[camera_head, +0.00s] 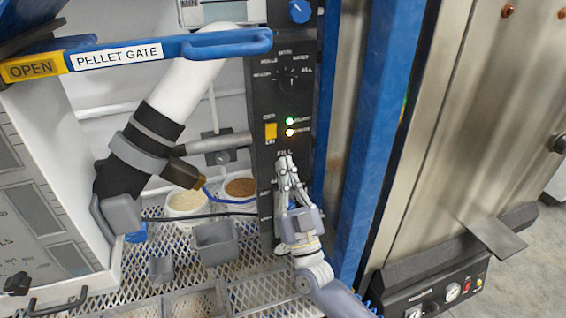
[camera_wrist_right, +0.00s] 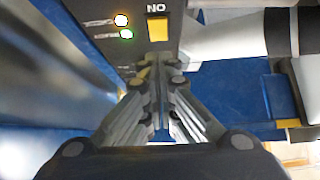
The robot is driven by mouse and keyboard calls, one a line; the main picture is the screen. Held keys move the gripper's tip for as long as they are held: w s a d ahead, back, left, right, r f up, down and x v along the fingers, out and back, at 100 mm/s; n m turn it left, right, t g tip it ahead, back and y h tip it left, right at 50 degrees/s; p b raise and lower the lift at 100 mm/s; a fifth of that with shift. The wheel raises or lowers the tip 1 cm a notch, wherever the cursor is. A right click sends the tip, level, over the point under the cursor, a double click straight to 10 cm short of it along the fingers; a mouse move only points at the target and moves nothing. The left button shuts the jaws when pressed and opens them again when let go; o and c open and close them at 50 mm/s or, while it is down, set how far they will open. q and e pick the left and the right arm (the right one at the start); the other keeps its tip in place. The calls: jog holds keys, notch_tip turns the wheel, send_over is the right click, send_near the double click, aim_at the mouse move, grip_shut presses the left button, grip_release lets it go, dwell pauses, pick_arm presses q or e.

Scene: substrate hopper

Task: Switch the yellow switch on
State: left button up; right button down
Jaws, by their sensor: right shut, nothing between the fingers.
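The yellow switch (camera_head: 270,131) is a small yellow rocker on the dark control panel (camera_head: 266,95), left of two small lit lamps. In the right wrist view the yellow switch (camera_wrist_right: 158,29) shows upside down, just beyond my fingertips, with an "ON" label by it. My right gripper (camera_head: 284,158) is shut and empty, its tips a little below the switch in the head view. In the right wrist view my right gripper (camera_wrist_right: 160,65) points at the panel just beside the switch; I cannot tell whether it touches the panel. My left gripper is not in view.
A blue pellet gate lever (camera_head: 215,43) crosses the upper left. A white pipe with a black collar (camera_head: 150,122) stands left of the panel. Pots (camera_head: 187,207) and grey bins (camera_head: 216,243) sit on the mesh. A blue post (camera_head: 385,130) rises on the right.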

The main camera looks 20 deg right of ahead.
jog(key=s+f+n+g+y+b, duration=0.1)
jog(key=s+f+g, duration=0.25)
jog(key=f, duration=1.25)
jog(key=s+f+n+g, duration=0.1)
jog(key=s+f+g, duration=0.3)
jog(key=f, duration=1.3)
jog(key=s+f+n+g+y+b, duration=0.1)
jog(key=s+f+g, duration=0.35)
jog(key=f, duration=1.15)
jog(key=s+d+f+g+h, duration=0.25)
jog(key=s+f+g, duration=0.55)
jog(key=s+f, duration=0.9)
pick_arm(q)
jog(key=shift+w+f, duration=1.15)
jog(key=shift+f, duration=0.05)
pick_arm(e)
jog(key=s+d+f+g, duration=0.1)
jog(key=s+f+g, duration=0.1)
jog(key=s, duration=0.8)
jog(key=s+d+f+m+g, duration=0.1)
jog(key=s+f, duration=0.4)
jog(key=s, duration=0.5)
jog(key=d+g, duration=0.1)
jog(key=g, duration=0.1)
jog(key=shift+d+g, duration=0.15)
jog(key=shift+g, duration=0.15)
